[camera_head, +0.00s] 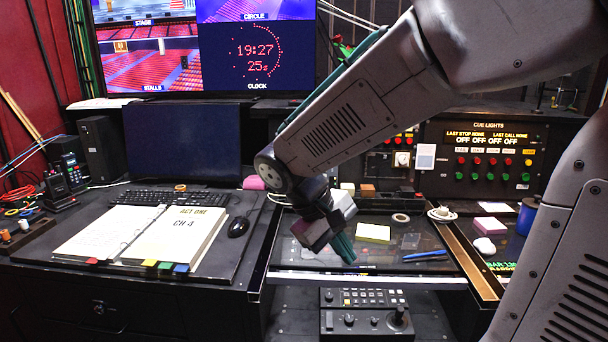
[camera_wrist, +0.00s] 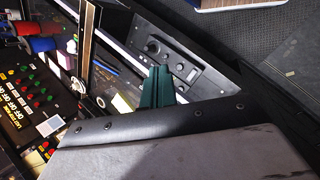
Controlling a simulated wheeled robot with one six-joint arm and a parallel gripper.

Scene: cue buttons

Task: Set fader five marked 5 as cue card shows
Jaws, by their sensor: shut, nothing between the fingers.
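My gripper (camera_head: 343,250) hangs over the front of the middle desk section, with its green fingers shut and empty, pointing down. The shut fingers also show in the wrist view (camera_wrist: 157,88), in front of a control panel with knobs (camera_wrist: 168,55). In the head view, a black control panel (camera_head: 362,312) with small buttons, knobs and a joystick sits low in front of the desk, below my gripper. I cannot make out a fader marked 5. An open binder (camera_head: 150,235) at left has a page reading "ACT ONE" and "CH 4". I cannot tell which thing is the cue card.
A keyboard (camera_head: 170,197) and mouse (camera_head: 238,227) are by the binder. A yellow note pad (camera_head: 373,232), a tape roll (camera_head: 401,217) and a blue pen (camera_head: 425,255) lie right of my gripper. The cue lights panel (camera_head: 484,160) stands at the back right.

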